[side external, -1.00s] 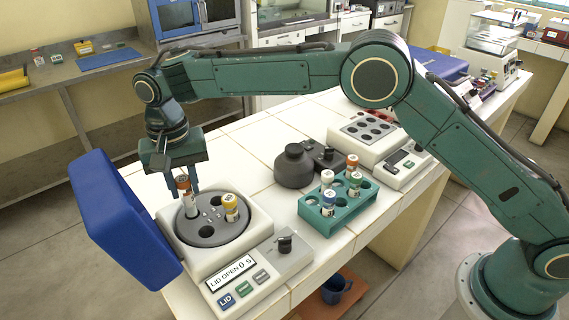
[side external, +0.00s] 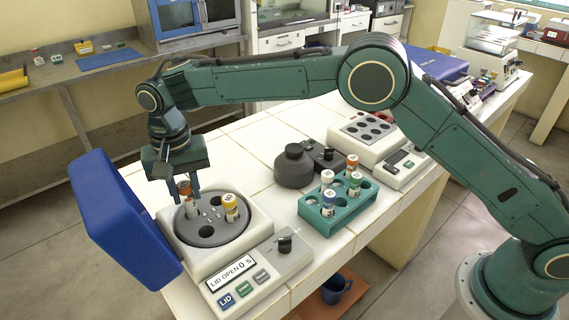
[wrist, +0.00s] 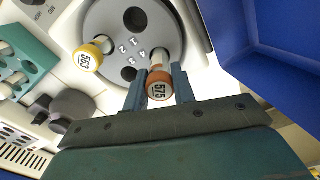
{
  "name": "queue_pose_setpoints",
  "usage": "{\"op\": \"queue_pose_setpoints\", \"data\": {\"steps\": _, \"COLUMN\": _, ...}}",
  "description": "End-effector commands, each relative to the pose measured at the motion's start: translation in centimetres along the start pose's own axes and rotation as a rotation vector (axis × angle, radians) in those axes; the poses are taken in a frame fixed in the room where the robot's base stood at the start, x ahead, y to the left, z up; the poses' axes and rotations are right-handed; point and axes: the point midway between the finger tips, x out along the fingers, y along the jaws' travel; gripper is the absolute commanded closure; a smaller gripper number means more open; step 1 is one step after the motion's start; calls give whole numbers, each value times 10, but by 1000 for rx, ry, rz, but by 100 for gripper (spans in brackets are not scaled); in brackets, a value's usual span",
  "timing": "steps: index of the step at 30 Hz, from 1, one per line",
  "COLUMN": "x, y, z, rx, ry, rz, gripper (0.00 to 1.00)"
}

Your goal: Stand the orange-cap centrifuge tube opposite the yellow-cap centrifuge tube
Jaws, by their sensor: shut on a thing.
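The orange-cap tube (side external: 185,188) is upright in my gripper (side external: 178,194), which is shut on it above the rotor. In the wrist view the orange cap (wrist: 159,88), marked 575, sits between the fingers (wrist: 160,90). The yellow-cap tube (side external: 230,207) stands in a rotor hole; its cap (wrist: 88,58), marked 563, also shows in the wrist view. The grey rotor (side external: 207,241) has two empty holes in sight. The held tube is over the side across from the yellow-cap tube. I cannot tell how far its lower end is in a hole.
The centrifuge's blue lid (side external: 120,220) stands open at the left; its display (side external: 231,272) reads LID OPEN. A teal rack (side external: 340,217) with several tubes stands to the right. A dark round device (side external: 293,168) and a white block with holes (side external: 362,135) are behind.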

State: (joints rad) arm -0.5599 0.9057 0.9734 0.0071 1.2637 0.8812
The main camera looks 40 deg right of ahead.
Motion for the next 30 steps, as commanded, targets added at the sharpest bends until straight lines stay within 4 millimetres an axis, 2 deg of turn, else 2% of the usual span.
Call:
{"op": "queue_pose_setpoints", "data": {"steps": 19, "x": 20, "y": 0, "z": 0, "rx": 0, "ry": 1, "rz": -1, "gripper": 96}}
{"op": "queue_pose_setpoints", "data": {"steps": 30, "x": 23, "y": 0, "z": 0, "rx": 0, "ry": 1, "rz": -2, "gripper": 96}}
